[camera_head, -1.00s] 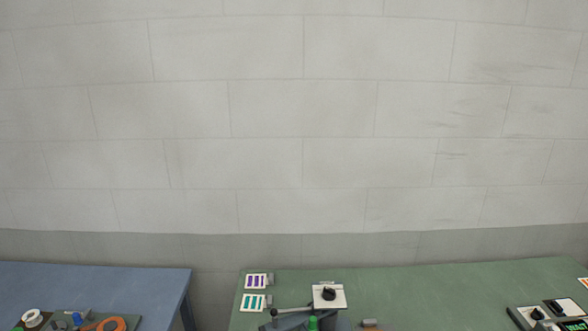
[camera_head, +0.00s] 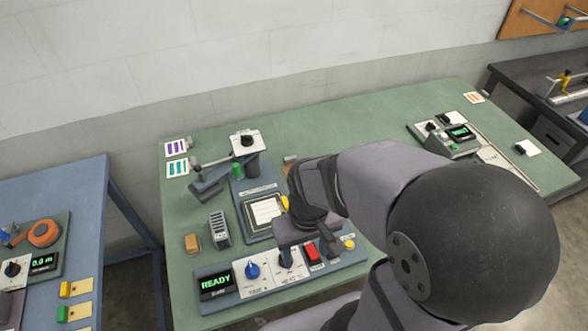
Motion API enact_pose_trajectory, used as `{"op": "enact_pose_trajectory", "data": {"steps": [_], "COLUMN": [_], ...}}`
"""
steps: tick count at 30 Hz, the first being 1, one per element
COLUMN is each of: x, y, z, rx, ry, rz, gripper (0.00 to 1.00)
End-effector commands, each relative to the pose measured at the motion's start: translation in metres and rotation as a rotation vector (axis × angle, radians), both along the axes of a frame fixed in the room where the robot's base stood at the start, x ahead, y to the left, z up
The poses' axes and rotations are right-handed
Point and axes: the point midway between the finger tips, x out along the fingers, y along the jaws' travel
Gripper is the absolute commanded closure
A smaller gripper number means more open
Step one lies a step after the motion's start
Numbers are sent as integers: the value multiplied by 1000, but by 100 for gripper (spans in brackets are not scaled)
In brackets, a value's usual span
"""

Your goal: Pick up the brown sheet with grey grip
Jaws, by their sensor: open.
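A brown sheet (camera_head: 292,181) lies on the green table behind my wrist, mostly hidden by it. A small grey piece (camera_head: 290,159), which looks like its grip, shows at its far edge. My gripper (camera_head: 285,242) is above the front of the press area, nearer the front than the sheet and apart from it. It is open and I see nothing in it. Its fingertips are hard to make out against the control panel.
The press plate (camera_head: 264,213) with a white pad is left of my gripper. The control panel (camera_head: 250,277) reads READY. The green table (camera_head: 350,132) is clear at the back.

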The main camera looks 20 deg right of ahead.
Motion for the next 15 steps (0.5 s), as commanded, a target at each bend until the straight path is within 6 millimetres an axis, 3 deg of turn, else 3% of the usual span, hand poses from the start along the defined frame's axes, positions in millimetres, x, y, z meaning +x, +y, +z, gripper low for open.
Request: {"op": "enact_pose_trajectory", "data": {"steps": [11, 15], "x": [2, 19], "y": [0, -1], "z": [0, -2], "rx": [0, 3], "ry": [-1, -14], "rz": [0, -1], "gripper": [42, 42]}}
